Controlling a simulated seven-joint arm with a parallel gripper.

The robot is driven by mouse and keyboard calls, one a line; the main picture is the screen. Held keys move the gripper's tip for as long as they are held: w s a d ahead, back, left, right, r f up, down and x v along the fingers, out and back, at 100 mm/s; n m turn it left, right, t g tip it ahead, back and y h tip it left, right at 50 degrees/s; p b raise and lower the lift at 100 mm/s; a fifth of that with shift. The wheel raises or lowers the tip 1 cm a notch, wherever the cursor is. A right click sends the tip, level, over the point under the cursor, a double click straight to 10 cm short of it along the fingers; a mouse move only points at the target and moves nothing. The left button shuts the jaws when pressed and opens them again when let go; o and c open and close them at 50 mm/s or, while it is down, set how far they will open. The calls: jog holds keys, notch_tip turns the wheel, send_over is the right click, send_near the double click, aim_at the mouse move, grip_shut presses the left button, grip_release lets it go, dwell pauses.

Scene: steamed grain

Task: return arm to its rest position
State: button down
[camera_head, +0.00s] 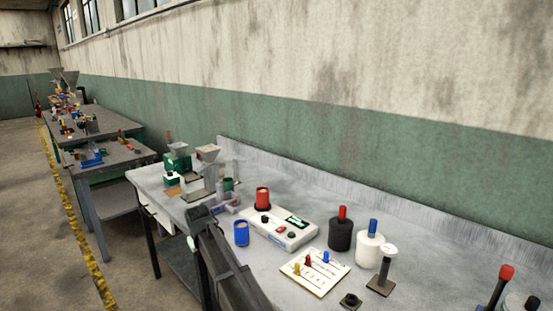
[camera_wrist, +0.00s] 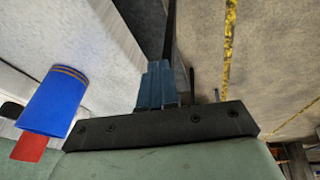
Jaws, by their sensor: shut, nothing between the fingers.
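My gripper (camera_wrist: 157,72) shows in the wrist view as blue-grey fingers beyond a black bracket. The fingers are together with nothing between them. A blue cup (camera_wrist: 53,102) with brownish bands near its end is left of the fingers, apart from them. In the head view a blue cup (camera_head: 241,234) stands on the grey bench (camera_head: 160,178), just right of a dark part of my arm that rises from the bottom edge. The fingertips cannot be made out clearly in the head view.
A white control box (camera_head: 285,236) with a red cylinder (camera_head: 262,197) stands right of the cup. A card with coloured pegs (camera_head: 315,272), a black bottle (camera_head: 341,234) and a white bottle (camera_head: 369,249) are further right. A yellow floor line (camera_head: 85,255) runs left of the benches.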

jog(key=s+a+f+n+g, duration=0.3)
jog(key=s+f+n, duration=0.1)
jog(key=s+f, duration=0.8)
jog(key=s+d+f+m+g, duration=0.15)
jog(key=s+d+f, duration=0.25)
jog(key=d+f, duration=0.45)
jog(key=s+d+f+m+g+h, duration=0.1)
jog(key=s+d+f+m, duration=0.1)
jog(key=s+d+f, duration=0.45)
jog(key=s+d+f+m+g, duration=0.1)
jog(key=s+d+f+m, duration=0.1)
jog(key=d+f, duration=0.8)
jog(key=s+d+f+m+g, duration=0.1)
jog(key=s+d+f+m, duration=0.1)
jog(key=s+d, duration=0.4)
jog(key=s+d+f+m+g, duration=0.1)
jog(key=s+d+f, duration=0.3)
jog(key=s, duration=0.9)
jog(key=s+d+f+m+g, duration=0.2)
jog(key=s+d+f, duration=0.1)
jog(key=s+d, duration=0.6)
jog(key=shift+s+m, duration=0.35)
jog(key=shift+s, duration=0.5)
